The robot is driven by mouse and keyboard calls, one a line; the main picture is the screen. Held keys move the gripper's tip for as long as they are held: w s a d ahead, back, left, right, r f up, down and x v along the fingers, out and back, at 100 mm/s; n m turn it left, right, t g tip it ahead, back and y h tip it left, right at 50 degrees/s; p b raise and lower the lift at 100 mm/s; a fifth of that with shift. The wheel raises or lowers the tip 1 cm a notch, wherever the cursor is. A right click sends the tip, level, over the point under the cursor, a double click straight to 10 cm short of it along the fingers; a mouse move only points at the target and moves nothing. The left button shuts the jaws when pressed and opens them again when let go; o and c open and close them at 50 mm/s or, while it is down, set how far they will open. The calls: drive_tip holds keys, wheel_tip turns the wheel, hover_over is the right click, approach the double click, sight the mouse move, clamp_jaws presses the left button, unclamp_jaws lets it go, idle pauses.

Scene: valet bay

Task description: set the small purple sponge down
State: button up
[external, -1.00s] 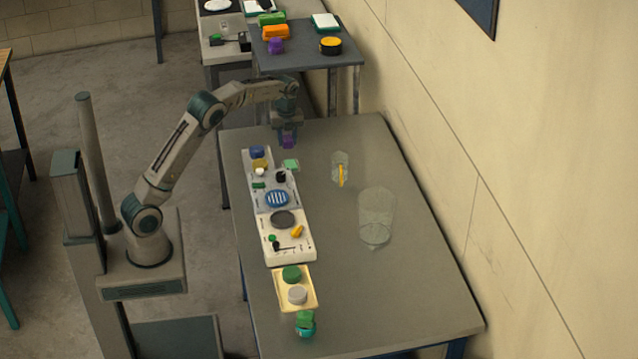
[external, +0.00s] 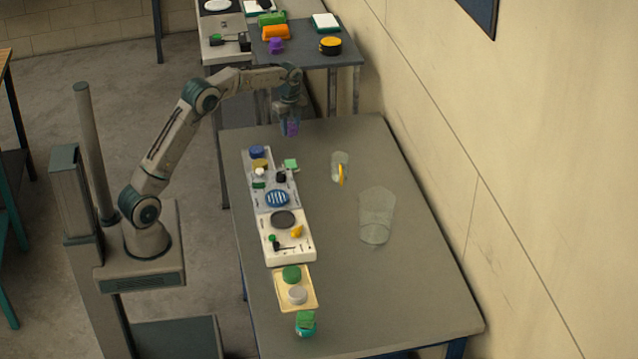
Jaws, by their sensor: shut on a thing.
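The small purple sponge (external: 291,129) is between the fingers of my gripper (external: 290,126), which is shut on it. My gripper points down over the far left part of the grey table (external: 420,290). The sponge appears held above the table top, behind the row of trays; the exact gap below it is hard to tell. The fingers partly cover the sponge.
A row of trays (external: 310,250) with several small items runs along the table's left side. A clear glass with something yellow (external: 340,172) and a larger clear container (external: 377,218) stand to the right. The table's right front is bare. A second table (external: 300,58) stands behind.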

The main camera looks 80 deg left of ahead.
drive_tip(key=p, duration=0.2)
hover_over(283, 142)
wheel_tip(283, 142, down, 7)
drive_tip(key=shift+d+r, duration=0.1)
drive_tip(key=shift+f+p, duration=0.55)
drive_tip(key=shift+f, duration=1.6)
drive_tip(key=o, duration=0.9)
drive_tip(key=shift+o, duration=0.2)
wheel_tip(283, 142, up, 12)
drive_tip(key=shift+r+b, duration=0.2)
drive_tip(key=shift+b, duration=0.2)
